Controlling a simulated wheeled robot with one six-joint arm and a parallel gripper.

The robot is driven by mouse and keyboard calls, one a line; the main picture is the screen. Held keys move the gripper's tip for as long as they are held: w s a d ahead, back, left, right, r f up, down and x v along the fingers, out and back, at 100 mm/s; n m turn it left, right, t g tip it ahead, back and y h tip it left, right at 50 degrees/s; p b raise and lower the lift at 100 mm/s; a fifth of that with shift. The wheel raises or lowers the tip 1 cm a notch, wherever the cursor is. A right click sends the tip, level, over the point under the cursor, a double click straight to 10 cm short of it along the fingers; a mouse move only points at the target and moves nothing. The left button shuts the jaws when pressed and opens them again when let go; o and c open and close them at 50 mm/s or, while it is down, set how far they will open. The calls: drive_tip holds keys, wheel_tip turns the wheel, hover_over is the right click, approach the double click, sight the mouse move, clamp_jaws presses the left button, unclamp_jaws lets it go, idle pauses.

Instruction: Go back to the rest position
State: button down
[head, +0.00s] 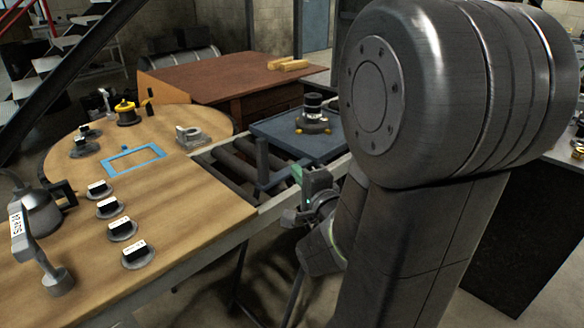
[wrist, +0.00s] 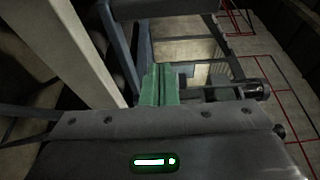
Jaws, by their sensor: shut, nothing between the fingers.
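My gripper (head: 316,184) shows in the head view beside the roller conveyor, just right of its near rail and partly hidden by my arm. In the wrist view my gripper (wrist: 159,72) has its green fingers together, with nothing between them. It is apart from the wooden table and holds no object.
The round-ended wooden table (head: 180,215) carries several labelled discs, a blue frame (head: 132,158), a grey bracket (head: 190,135) and a lamp (head: 40,210). A blue-grey platform (head: 275,132) bearing a dark cylindrical part (head: 313,108) stands by the rollers (head: 235,165). A brown desk (head: 215,78) is behind.

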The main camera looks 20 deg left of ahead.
drive_tip(key=shift+v, duration=2.25)
drive_tip(key=shift+w, duration=0.1)
